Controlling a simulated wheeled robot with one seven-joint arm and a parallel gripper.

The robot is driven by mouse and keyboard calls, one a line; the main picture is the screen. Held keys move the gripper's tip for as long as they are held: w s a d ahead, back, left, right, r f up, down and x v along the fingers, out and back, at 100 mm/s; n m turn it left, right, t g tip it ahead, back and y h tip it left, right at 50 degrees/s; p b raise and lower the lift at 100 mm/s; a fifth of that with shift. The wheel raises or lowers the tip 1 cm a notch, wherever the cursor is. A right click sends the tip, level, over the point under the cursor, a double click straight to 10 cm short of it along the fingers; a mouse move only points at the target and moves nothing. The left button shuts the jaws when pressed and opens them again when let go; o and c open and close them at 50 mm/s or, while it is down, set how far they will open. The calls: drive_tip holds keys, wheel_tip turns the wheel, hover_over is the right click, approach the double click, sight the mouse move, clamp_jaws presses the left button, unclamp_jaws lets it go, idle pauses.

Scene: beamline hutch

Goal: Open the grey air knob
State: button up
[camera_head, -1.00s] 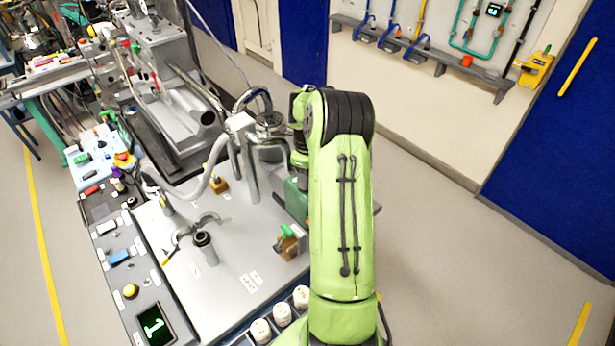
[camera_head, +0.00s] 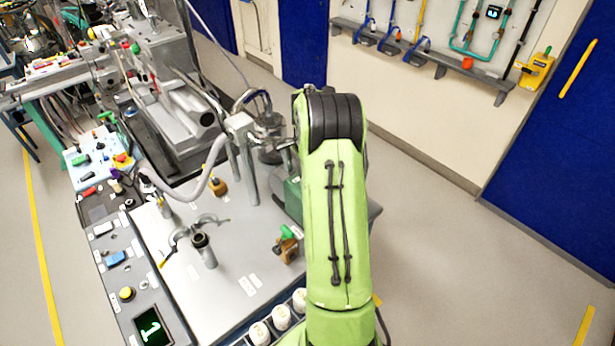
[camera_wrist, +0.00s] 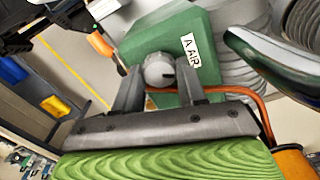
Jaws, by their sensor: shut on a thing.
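The grey air knob (camera_wrist: 159,70) is a round knob on the face of a green box (camera_wrist: 200,25) with a white label reading "A AIR" in the wrist view. My gripper (camera_wrist: 160,80) has its two dark fingers on either side of the knob and is shut on it. In the head view the green box (camera_head: 293,197) is mostly behind my green arm. The knob and my gripper are hidden there.
The grey bench plate (camera_head: 225,265) carries a clamp, a short post (camera_head: 205,250) and a brown valve with a green handle (camera_head: 288,245). White-capped bottles (camera_head: 281,317) line its front edge. An orange tube (camera_wrist: 240,92) runs below the knob. Open floor (camera_head: 440,250) lies right.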

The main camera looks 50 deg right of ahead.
drive_tip(key=n, duration=0.5)
drive_tip(key=shift+n, duration=0.3)
drive_tip(key=n, duration=0.5)
drive_tip(key=shift+w, duration=0.1)
drive_tip(key=shift+r+n, duration=0.1)
drive_tip(key=shift+n, duration=0.3)
drive_tip(key=o, duration=1)
drive_tip(key=shift+o, duration=0.2)
wheel_tip(320, 180, up, 16)
drive_tip(key=p, duration=0.1)
drive_tip(key=shift+f, duration=0.2)
